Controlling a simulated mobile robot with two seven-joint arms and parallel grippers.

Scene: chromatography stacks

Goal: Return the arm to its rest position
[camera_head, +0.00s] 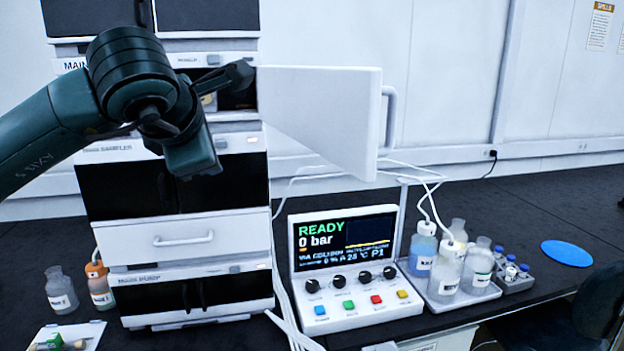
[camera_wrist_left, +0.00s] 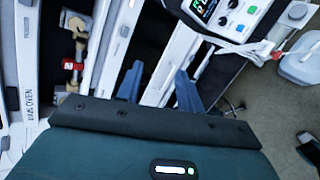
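My left arm comes in from the left in the head view, in front of the chromatography stack (camera_head: 173,233). Its left gripper (camera_head: 240,75) is at the oven level, close to the opening beside the swung-open white door (camera_head: 320,115). In the left wrist view, the two blue fingers of the left gripper (camera_wrist_left: 160,72) stand apart with nothing held between them. That view also shows the oven interior with a brass-ended column fitting (camera_wrist_left: 76,52) to the left of the fingers. My arm hides part of the oven and the sampler. My right gripper does not show.
A control box (camera_head: 345,265) reading READY, 0 bar stands right of the stack. Right of it, a tray (camera_head: 478,292) holds bottles, with a small vial rack (camera_head: 515,280) and a blue disc (camera_head: 567,253) beyond. Bottles (camera_head: 60,290) stand left. The open door juts out right.

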